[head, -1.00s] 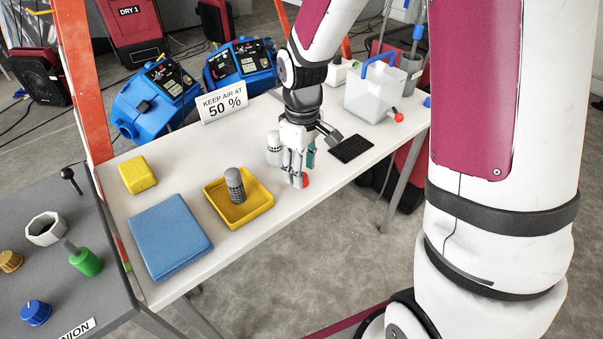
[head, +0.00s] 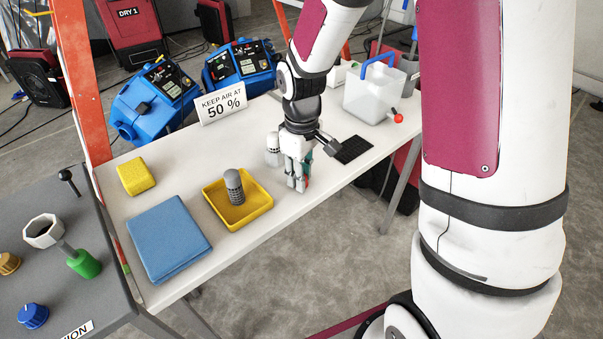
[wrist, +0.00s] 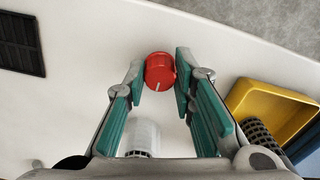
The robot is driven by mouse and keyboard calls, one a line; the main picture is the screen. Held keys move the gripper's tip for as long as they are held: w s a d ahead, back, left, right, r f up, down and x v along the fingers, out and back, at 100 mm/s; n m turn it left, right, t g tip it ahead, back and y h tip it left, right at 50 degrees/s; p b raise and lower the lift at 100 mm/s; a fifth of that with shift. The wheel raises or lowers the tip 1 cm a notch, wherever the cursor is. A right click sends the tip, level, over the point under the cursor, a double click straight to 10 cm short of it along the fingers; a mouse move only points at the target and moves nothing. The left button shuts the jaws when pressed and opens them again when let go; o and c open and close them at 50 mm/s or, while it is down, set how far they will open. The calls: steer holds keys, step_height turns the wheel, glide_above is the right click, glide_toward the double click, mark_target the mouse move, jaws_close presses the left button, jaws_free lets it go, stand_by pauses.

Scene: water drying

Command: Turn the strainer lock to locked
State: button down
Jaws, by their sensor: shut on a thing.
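A round red knob (wrist: 160,71) with a white pointer line stands at the front edge of the white table. In the wrist view its line runs from the middle toward the lower left. My gripper (wrist: 161,74) is shut on the knob, with a green-padded finger on each side. In the head view my gripper (head: 298,184) points down and its fingers hide most of the knob. A white cylinder with a grey mesh band (head: 272,150) stands just behind it and also shows in the wrist view (wrist: 143,136). Any lock markings are not readable.
A yellow tray (head: 262,205) holding a grey mesh cylinder (head: 234,184) is left of my gripper. A blue cloth (head: 168,236) and yellow sponge (head: 136,176) lie farther left. A black grid (head: 353,149) and clear tank (head: 368,95) are to the right.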

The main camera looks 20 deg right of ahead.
steer(key=shift+m, duration=0.3)
steer(key=m, duration=0.3)
steer(key=shift+m+p, duration=0.3)
steer(key=shift+p, duration=0.05)
steer(key=m+p, duration=0.1)
steer(key=m, duration=0.3)
steer(key=shift+m, duration=0.3)
steer(key=m+p, duration=0.1)
steer(key=m, duration=0.3)
steer(key=shift+a+r+m+p, duration=0.1)
steer(key=shift+m+p, duration=0.2)
steer(key=shift+p, duration=0.1)
steer(key=m+p, duration=0.2)
steer(key=m, duration=0.2)
steer(key=shift+m, duration=0.3)
steer(key=c, duration=1.3)
jaws_free()
steer(key=shift+c, duration=0.2)
